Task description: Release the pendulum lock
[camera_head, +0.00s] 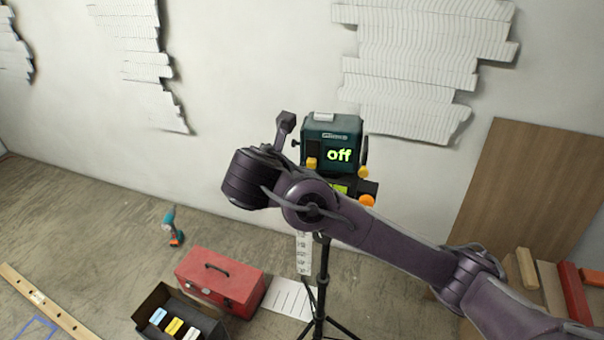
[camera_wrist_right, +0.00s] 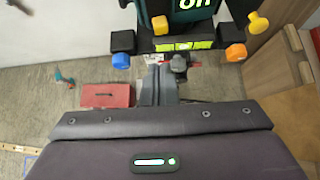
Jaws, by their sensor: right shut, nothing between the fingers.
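The dark green laser level (camera_head: 331,140) stands on a black tripod (camera_head: 322,280) in front of the wall. Its display reads "off" in green in the head view. In the right wrist view its lower part (camera_wrist_right: 178,28) shows, with the display cut off at the top. My right gripper (camera_wrist_right: 160,72) is shut and empty, just below the level in the wrist view; contact cannot be told. My wrist hides the level's lower left in the head view. My left gripper is out of view.
A red toolbox (camera_head: 222,280) and an open dark box (camera_head: 150,305) with coloured blocks stand on the floor. A wooden panel (camera_head: 530,190) leans at right. White reliefs (camera_head: 420,65) hang on the wall.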

